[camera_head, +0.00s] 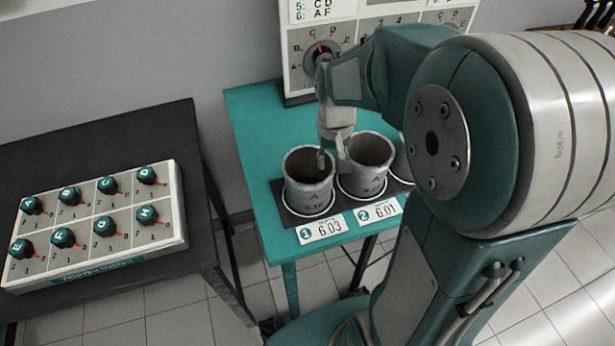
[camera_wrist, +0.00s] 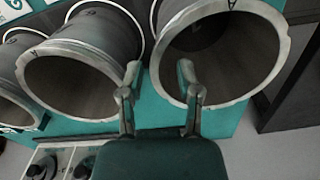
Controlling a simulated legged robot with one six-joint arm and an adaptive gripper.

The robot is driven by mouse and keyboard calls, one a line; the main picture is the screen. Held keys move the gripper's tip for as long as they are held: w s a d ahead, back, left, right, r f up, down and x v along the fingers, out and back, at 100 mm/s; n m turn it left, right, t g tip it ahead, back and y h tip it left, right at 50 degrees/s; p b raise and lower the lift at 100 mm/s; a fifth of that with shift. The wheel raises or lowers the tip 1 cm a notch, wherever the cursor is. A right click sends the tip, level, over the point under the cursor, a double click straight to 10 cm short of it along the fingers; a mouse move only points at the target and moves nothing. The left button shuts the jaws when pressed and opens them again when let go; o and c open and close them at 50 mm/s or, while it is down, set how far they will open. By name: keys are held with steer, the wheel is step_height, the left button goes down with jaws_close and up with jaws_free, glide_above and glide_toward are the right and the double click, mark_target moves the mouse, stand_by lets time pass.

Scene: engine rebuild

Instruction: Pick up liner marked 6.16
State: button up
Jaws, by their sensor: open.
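Two grey liners stand upright in a dark rack in the head view. The left liner (camera_head: 308,196) stands behind tag 1, reading 6.03 (camera_head: 328,227). The other liner (camera_head: 362,183) stands behind tag 2, reading 6.01 (camera_head: 385,210). A third liner (camera_head: 403,165) is mostly hidden by my arm, with its tag out of sight. I see no 6.16 mark. My gripper (camera_head: 333,160) is open, fingers down, at the neighbouring rims of the first two. In the wrist view my gripper (camera_wrist: 160,88) has its fingers apart between the right liner (camera_wrist: 281,55) and the middle liner (camera_wrist: 108,35), contact unclear.
The liners stand on a teal table (camera_head: 262,135). A panel with a dial (camera_head: 320,50) and a printed list stands at its back. A black table (camera_head: 95,135) at the left bears a white switch box (camera_head: 180,215) with several knobs. A gap separates the tables.

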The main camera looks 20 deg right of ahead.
step_height(320, 180, down, 6)
steer(key=shift+d+r, duration=0.1)
steer(key=shift+r, duration=0.15)
jaws_close()
